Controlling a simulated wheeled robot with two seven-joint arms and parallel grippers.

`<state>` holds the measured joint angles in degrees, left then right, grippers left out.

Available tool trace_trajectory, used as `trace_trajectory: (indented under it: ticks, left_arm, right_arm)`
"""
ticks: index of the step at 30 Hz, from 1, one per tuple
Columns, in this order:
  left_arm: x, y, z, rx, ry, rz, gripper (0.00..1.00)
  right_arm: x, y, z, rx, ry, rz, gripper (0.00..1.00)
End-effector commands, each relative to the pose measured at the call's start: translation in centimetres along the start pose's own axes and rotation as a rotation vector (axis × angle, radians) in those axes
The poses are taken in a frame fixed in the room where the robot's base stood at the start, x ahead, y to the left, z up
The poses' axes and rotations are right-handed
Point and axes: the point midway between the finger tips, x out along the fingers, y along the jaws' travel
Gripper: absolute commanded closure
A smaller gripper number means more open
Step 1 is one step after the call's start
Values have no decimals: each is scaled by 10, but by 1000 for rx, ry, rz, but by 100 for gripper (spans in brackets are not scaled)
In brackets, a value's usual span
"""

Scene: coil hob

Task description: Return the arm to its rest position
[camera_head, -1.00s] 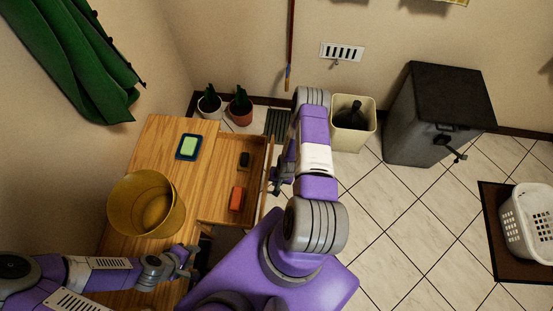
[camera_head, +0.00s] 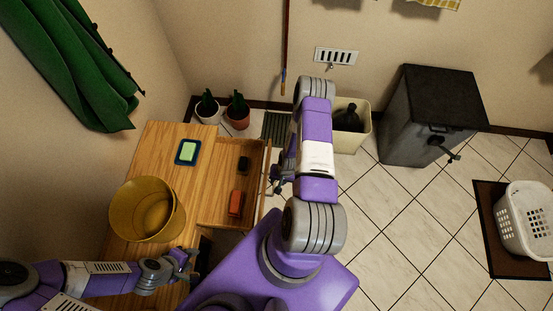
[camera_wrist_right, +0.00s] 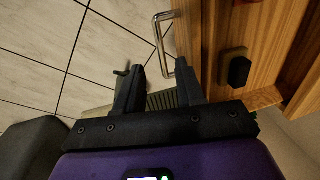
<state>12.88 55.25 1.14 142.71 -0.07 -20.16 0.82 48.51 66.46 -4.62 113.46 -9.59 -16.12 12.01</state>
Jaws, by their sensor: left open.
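My right arm (camera_head: 317,160) reaches forward beside the open wooden drawer (camera_head: 218,215). Its gripper (camera_head: 275,180) is partly hidden by the arm in the head view. In the right wrist view the right gripper (camera_wrist_right: 160,68) has its two black fingers apart. The drawer's metal handle (camera_wrist_right: 161,42) shows just beyond the fingertips; I see nothing held. My left gripper (camera_head: 192,262) is open and empty at the near end of the wooden counter (camera_head: 155,160), below the yellow bucket.
The drawer holds a dark item (camera_head: 243,164) and an orange-red block (camera_head: 235,203). On the counter are a yellow bucket (camera_head: 147,210) and a green-and-blue sponge tray (camera_head: 188,151). Plants, a cream bin (camera_head: 358,140) and a dark cabinet (camera_head: 425,120) stand beyond.

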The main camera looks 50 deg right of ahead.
Motion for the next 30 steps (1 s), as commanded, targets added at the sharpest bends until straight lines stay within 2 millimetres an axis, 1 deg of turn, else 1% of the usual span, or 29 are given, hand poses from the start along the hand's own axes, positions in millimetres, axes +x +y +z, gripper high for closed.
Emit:
trace_trajectory:
  ticks: [1,4,20,22,23,26,29,30]
  left_arm:
    - [-2,1,0,0,0,0,57]
    - [-3,1,0,0,0,0,57]
    - [-2,1,0,0,0,0,57]
    - [-3,1,0,0,0,0,57]
    - [-3,1,0,0,0,0,57]
    - [-5,2,0,0,0,0,57]
    - [-9,3,0,0,0,0,57]
    - [-10,4,0,0,0,0,57]
  right_arm:
    - [-6,0,0,0,0,0,62]
    - [-9,0,0,0,-1,0,62]
    - [-8,0,0,0,-1,0,62]
    - [-9,-4,2,-9,-4,-4,62]
    - [-11,-9,4,-18,-7,-7,62]
    - [-21,-36,19,-78,-29,-29,62]
    - [-40,-77,49,-186,-69,-61,62]
    - [-50,-95,64,-240,-88,-75,62]
